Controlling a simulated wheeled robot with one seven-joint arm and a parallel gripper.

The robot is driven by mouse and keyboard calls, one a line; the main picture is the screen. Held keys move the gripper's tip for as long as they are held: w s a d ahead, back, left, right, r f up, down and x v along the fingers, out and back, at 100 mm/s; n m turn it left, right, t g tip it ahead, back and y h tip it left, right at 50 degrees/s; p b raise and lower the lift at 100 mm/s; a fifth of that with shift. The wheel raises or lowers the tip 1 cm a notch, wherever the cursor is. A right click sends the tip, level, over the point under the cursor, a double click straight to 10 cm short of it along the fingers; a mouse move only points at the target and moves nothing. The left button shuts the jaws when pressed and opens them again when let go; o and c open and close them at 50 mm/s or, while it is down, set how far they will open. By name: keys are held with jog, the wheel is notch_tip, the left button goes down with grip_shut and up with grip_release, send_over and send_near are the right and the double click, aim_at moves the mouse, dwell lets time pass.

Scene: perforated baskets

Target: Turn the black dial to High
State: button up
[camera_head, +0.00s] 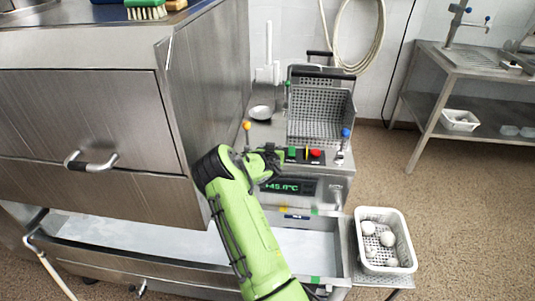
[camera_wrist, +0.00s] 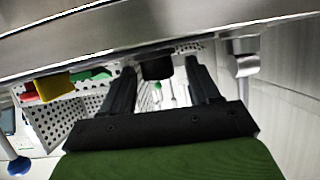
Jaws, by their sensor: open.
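The black dial (camera_wrist: 157,66) shows in the wrist view as a short dark knob on the steel panel. My gripper (camera_wrist: 158,72) is open, with one finger to each side of the dial and a visible gap between. I cannot tell whether either finger touches it. In the camera_head view my gripper (camera_head: 270,160) is at the front panel of the fryer-like machine (camera_head: 335,190), left of the buttons. There it hides the dial, and no dial marking or setting is readable.
Beside the gripper are a green button (camera_head: 291,154) and a red button (camera_head: 315,154). A green-lit display (camera_head: 287,187) sits below them. A perforated basket (camera_head: 345,105) stands behind. A steel cabinet (camera_head: 205,90) is close on the left. A white basket (camera_head: 362,255) holds several pale lumps.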

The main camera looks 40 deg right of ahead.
jog(key=v, duration=1.6)
jog(key=shift+a+p, duration=0.2)
jog(key=shift+p, duration=0.2)
